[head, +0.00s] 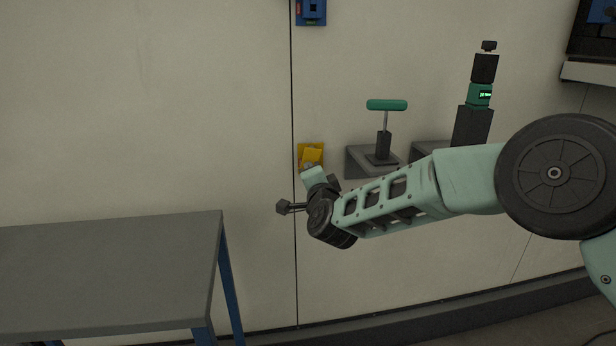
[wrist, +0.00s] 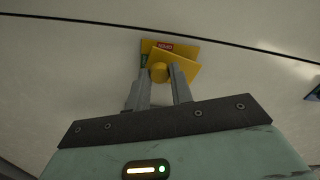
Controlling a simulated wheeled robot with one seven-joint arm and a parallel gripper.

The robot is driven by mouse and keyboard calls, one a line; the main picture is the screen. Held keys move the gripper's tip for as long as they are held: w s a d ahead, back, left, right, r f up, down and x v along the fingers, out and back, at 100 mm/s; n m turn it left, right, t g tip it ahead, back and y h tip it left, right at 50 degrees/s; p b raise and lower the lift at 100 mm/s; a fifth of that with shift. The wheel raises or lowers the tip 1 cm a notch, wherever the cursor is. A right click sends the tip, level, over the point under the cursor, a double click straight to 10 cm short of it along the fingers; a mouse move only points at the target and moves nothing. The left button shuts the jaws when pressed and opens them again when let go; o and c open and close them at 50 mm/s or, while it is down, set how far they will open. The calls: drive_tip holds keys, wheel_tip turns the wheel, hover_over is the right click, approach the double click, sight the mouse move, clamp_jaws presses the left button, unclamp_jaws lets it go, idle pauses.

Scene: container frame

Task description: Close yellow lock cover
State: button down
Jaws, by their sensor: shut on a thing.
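The yellow lock cover (head: 311,155) is on the pale wall, beside the dark vertical seam, in the head view. In the wrist view the yellow lock cover (wrist: 178,60) shows as a tilted yellow plate over a second yellow plate, with a round yellow knob (wrist: 159,72) and a small red label. My gripper (wrist: 161,75) has its two grey fingers on either side of the knob and is shut on it. In the head view my gripper (head: 309,168) reaches up to the cover's lower edge, and my wrist hides the fingertips.
A grey table (head: 110,265) with blue legs stands at the left. Right of the cover, a grey wall shelf (head: 360,163) carries a green T-handle (head: 387,105), and a dark device with a green display (head: 480,95) stands further right. A blue fixture (head: 311,10) is above.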

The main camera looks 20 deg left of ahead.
drive_tip(key=shift+w+d+f+n, duration=0.1)
drive_tip(key=shift+d+n, duration=0.1)
drive_tip(key=shift+n, duration=0.4)
drive_tip(key=shift+w+d+n, duration=0.1)
drive_tip(key=shift+d+n, duration=0.1)
drive_tip(key=shift+n, duration=0.4)
drive_tip(key=c, duration=1.2)
unclamp_jaws()
drive_tip(key=shift+c, duration=0.2)
drive_tip(key=shift+d, duration=0.1)
drive_tip(key=v, duration=1.7)
drive_tip(key=shift+s, duration=0.15)
